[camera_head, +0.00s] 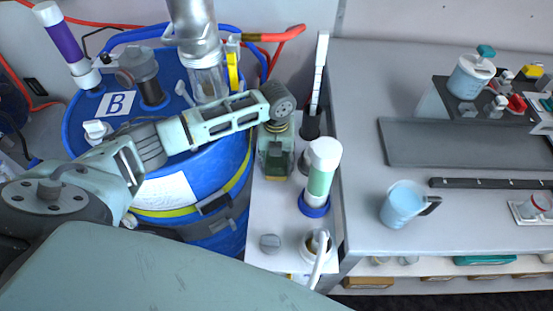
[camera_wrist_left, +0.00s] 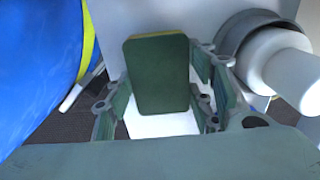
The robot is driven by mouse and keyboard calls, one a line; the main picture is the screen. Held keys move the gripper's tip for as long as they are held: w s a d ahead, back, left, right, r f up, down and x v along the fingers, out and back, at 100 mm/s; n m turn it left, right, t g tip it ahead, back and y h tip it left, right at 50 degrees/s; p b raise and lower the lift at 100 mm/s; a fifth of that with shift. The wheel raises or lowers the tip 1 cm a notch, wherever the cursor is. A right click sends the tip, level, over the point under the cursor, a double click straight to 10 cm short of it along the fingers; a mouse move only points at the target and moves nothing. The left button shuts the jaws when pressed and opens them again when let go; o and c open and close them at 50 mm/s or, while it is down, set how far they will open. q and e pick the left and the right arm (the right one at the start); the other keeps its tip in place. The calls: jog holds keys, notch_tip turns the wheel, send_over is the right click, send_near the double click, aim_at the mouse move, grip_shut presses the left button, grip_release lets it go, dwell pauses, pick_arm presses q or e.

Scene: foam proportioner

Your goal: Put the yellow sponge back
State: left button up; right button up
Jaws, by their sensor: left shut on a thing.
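The yellow sponge (camera_wrist_left: 159,77) shows its dark green face in the left wrist view, with a thin yellow strip along its top edge. My left gripper (camera_wrist_left: 160,98) has its fingers on both sides of it and is shut on it. In the head view the left gripper (camera_head: 275,155) points down over the narrow white stand, between the blue barrel and the white-and-green cylinder. The sponge is largely hidden by the fingers there. Whether it touches the stand is unclear. My right gripper is in neither view.
The blue barrel (camera_head: 205,215) is close on the left. The white-and-green cylinder (camera_head: 321,172) stands close on the right. A light blue jug (camera_head: 402,204) stands on the grey counter (camera_head: 360,140), which has free room.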

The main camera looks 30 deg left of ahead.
aim_at(276, 162)
pick_arm(q)
jog(key=o, duration=1)
jog(key=shift+f, duration=0.1)
jog(key=shift+r, duration=0.25)
notch_tip(276, 162, up, 12)
jog(key=b, duration=0.1)
jog(key=shift+b, duration=0.3)
jog(key=shift+f, duration=0.1)
